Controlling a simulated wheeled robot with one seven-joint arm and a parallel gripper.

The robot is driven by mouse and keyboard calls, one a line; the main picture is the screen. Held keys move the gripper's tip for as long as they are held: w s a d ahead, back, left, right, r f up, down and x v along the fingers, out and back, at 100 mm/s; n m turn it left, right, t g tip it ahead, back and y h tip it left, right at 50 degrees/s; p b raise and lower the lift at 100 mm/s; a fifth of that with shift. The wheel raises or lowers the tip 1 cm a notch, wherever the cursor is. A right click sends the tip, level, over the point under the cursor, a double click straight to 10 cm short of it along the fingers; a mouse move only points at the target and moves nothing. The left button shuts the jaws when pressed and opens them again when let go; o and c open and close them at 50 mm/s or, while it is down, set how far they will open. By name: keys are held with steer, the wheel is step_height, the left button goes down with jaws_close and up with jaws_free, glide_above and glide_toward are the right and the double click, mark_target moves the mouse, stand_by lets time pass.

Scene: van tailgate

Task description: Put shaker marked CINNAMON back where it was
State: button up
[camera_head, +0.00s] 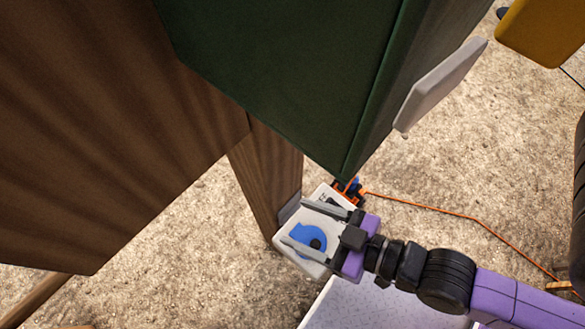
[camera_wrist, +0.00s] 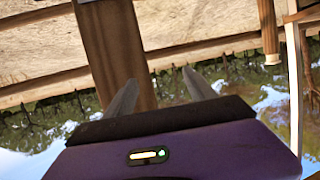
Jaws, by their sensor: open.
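No shaker marked CINNAMON can be made out in either view. My gripper (camera_head: 294,222) is open in the head view, low in the picture beside a brown wooden post. The wrist view also shows my gripper (camera_wrist: 160,76), with its two grey fingers apart and nothing visible between them. A white thing with a blue round part (camera_head: 308,238) shows behind the fingers in the head view; I cannot tell whether it touches them.
A large brown wooden panel (camera_head: 100,120) fills the left of the head view. A dark green box-like body (camera_head: 280,70) hangs over the upper middle. A brown post (camera_wrist: 115,50) stands beyond the fingers. An orange cable (camera_head: 440,211) crosses the gravelly ground.

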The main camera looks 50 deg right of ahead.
steer(key=s+d+r+m+t+h, duration=0.1)
steer(key=s+d+r+h, duration=0.1)
steer(key=s+r, duration=0.3)
steer(key=shift+d+m, duration=0.3)
steer(key=shift+d, duration=0.45)
stand_by(0.5)
